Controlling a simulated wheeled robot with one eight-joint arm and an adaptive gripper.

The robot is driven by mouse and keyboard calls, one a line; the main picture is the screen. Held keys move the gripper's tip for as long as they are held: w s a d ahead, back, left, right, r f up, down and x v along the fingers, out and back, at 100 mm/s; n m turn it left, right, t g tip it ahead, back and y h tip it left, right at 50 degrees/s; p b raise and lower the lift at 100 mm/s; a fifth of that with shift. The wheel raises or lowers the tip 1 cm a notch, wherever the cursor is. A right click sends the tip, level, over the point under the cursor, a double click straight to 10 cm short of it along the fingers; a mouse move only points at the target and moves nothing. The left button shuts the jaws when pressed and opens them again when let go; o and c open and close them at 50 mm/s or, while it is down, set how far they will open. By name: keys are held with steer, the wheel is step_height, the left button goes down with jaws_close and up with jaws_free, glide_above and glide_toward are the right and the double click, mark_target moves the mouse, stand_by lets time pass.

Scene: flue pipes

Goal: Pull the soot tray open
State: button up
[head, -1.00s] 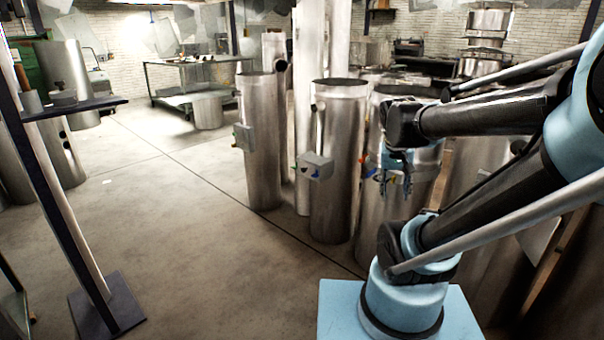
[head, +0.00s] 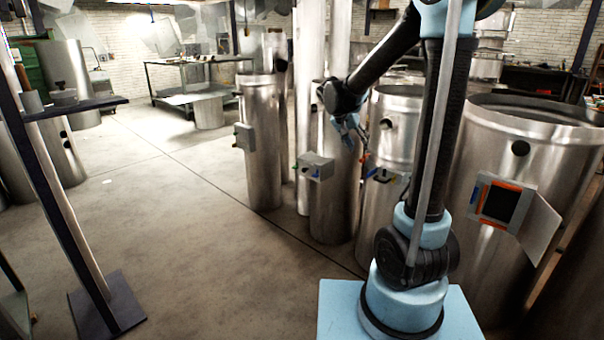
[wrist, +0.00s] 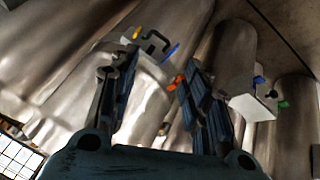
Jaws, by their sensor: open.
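My gripper (head: 360,145) is open and empty, in front of the flue pipes in the head view. In the wrist view its two fingers (wrist: 157,64) stand apart. Beyond them is a pale box front with a dark handle (wrist: 154,42) and yellow, blue and orange tabs, apart from the fingers. I cannot tell for certain which box is the soot tray.
A wide pipe (head: 530,140) at the right has an orange-edged opening (head: 499,204) with its door (head: 540,224) swung open. Another pipe (head: 261,150) with a grey box stands left. A dark post (head: 60,190) stands far left. The floor (head: 210,240) between is clear.

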steer(key=w+a+f+m+t+h, duration=0.1)
steer(key=w+a+f, duration=0.3)
steer(key=w+a, duration=0.35)
steer(key=w+a+f+m+t+h, duration=0.1)
steer(key=w+a+f+t, duration=0.15)
steer(key=w+a, duration=0.5)
steer(key=w+a+f, duration=0.3)
steer(key=a+f, duration=0.4)
steer(key=a, duration=0.3)
steer(key=m+t, duration=0.2)
steer(key=t, duration=0.1)
glide_toward(303, 170)
steer(key=shift+h, duration=0.3)
steer(key=x, duration=0.9)
steer(key=shift+w+a, duration=0.1)
steer(key=shift+w, duration=0.05)
jaws_close()
